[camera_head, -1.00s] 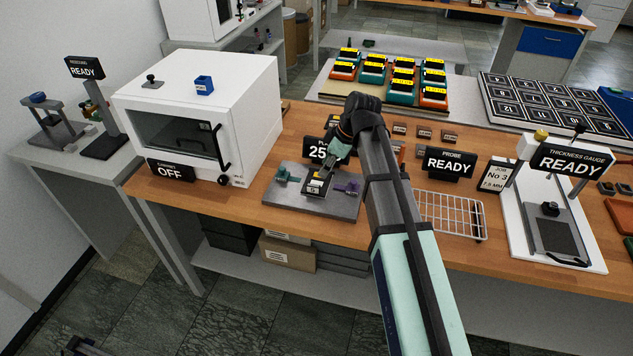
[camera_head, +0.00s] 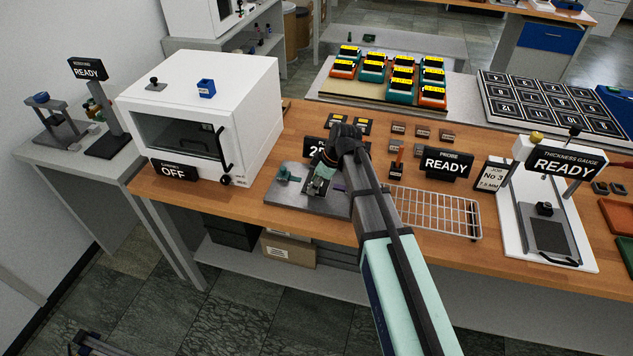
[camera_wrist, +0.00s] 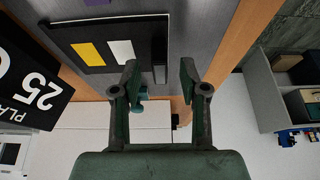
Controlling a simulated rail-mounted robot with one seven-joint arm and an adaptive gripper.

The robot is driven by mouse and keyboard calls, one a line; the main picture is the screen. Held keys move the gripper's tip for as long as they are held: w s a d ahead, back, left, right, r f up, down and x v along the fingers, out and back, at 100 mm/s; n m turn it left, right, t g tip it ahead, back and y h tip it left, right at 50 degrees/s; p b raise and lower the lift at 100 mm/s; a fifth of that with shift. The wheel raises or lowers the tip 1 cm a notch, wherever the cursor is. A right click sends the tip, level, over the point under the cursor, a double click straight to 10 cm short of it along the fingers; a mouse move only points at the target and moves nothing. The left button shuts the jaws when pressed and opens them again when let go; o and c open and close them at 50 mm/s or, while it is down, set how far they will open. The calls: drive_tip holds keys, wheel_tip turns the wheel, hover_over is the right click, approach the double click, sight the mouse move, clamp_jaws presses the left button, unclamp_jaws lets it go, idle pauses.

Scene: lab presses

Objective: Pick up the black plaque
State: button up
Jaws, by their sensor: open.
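The black plaque (camera_wrist: 90,62), a flat dark piece with a yellow patch and a white patch, lies on the grey plate (camera_wrist: 205,25) in the wrist view. In the wrist picture the fingertips are just below and right of the plaque. In the head view my gripper (camera_head: 320,188) is low over the grey plate (camera_head: 300,203) and hides most or all of the plaque. Whether the fingers touch anything cannot be told.
A green clamp (camera_head: 287,174) and a partly hidden purple one (camera_head: 340,187) flank the gripper. A black sign reading 25 (camera_wrist: 30,90) stands close by. The white oven (camera_head: 200,110) is to the left, a wire rack (camera_head: 435,212) to the right.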

drive_tip(key=shift+f, duration=0.15)
clamp_jaws()
idle(0.4)
